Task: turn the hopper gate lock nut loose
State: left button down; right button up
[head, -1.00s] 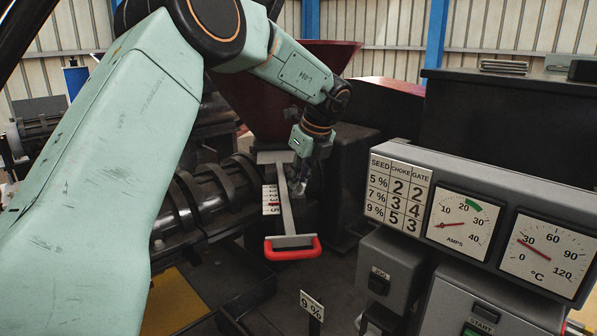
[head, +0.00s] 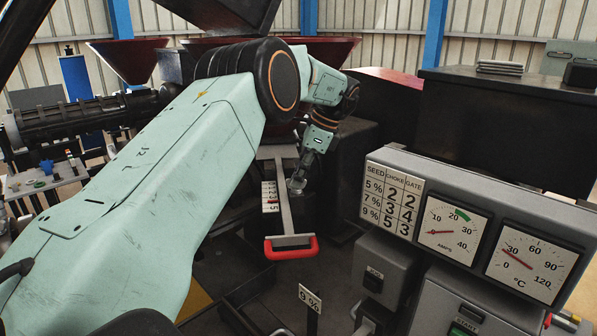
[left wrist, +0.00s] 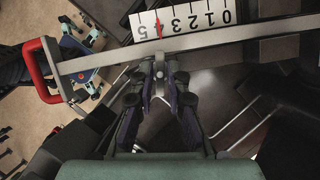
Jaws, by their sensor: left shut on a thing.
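The hopper gate is a flat grey bar (head: 286,210) with a red handle (head: 291,248) at its near end. In the left wrist view the bar (left wrist: 245,38) crosses the top, with the red handle (left wrist: 40,70) at left. My left gripper (head: 297,186) is at the bar's right side. In the left wrist view its fingers (left wrist: 162,80) close on a small grey piece just under the bar, seemingly the lock nut (left wrist: 160,88). The fingers hide most of it, so its turn cannot be read. A white number scale (left wrist: 205,16) with a red pointer (left wrist: 158,25) lies behind the bar.
A control panel (head: 480,215) with a settings chart and two dials stands at right. The dark red hopper (head: 325,50) is behind my arm. A small 9 % sign (head: 310,299) stands in front of the handle. Dark machinery surrounds the gate.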

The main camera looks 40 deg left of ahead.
pick_arm(q)
jog(key=shift+n, duration=0.5)
jog(key=shift+f, duration=0.1)
jog(key=c, duration=1.4)
grip_release()
jog(key=shift+w, duration=0.1)
jog(key=shift+c, duration=0.2)
jog(key=shift+g, duration=0.3)
notch_tip(320, 180, up, 10)
